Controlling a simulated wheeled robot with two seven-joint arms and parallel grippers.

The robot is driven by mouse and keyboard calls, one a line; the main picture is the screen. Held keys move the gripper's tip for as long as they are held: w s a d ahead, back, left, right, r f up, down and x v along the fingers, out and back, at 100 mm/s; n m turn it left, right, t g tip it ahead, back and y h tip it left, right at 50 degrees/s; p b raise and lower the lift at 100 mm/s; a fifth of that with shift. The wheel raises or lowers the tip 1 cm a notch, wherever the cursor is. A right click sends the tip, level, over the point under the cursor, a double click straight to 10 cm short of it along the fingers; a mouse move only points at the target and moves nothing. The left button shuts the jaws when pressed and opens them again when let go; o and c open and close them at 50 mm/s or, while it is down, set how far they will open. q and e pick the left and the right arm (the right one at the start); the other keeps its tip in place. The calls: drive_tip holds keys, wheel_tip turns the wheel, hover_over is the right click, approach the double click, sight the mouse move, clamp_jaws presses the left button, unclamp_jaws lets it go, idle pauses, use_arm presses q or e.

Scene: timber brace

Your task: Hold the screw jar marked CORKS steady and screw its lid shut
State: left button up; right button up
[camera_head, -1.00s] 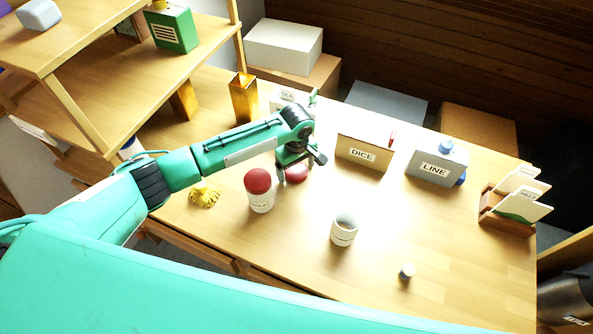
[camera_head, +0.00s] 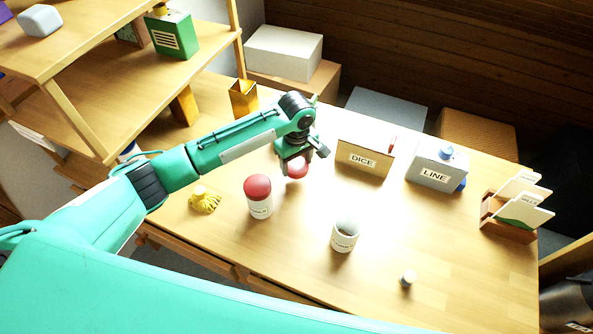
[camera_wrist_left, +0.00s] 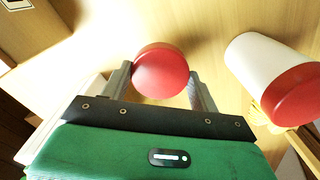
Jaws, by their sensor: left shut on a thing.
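My left gripper (camera_head: 296,165) is shut on a round red lid (camera_head: 298,171), which also shows between the fingers in the left wrist view (camera_wrist_left: 161,72). I cannot tell whether the lid is clear of the table. A white, open-topped jar (camera_head: 344,241) stands upright nearer the front, to the right of the gripper. Its label is too small to read. A second white jar (camera_head: 260,208) with a red lid on it stands left of the gripper; its label is also unreadable. My right gripper is out of view.
A DICE box (camera_head: 363,161) and a LINE box (camera_head: 436,170) stand behind on the table. A small grey-white object (camera_head: 408,278) lies front right. A yellow object (camera_head: 204,200) lies left, and a card rack (camera_head: 508,216) stands right. The front right tabletop is mostly clear.

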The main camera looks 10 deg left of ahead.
sight(296, 164)
use_arm(q)
wheel_tip(296, 164, up, 15)
drive_tip(key=b, duration=0.1)
drive_tip(key=shift+f, duration=0.15)
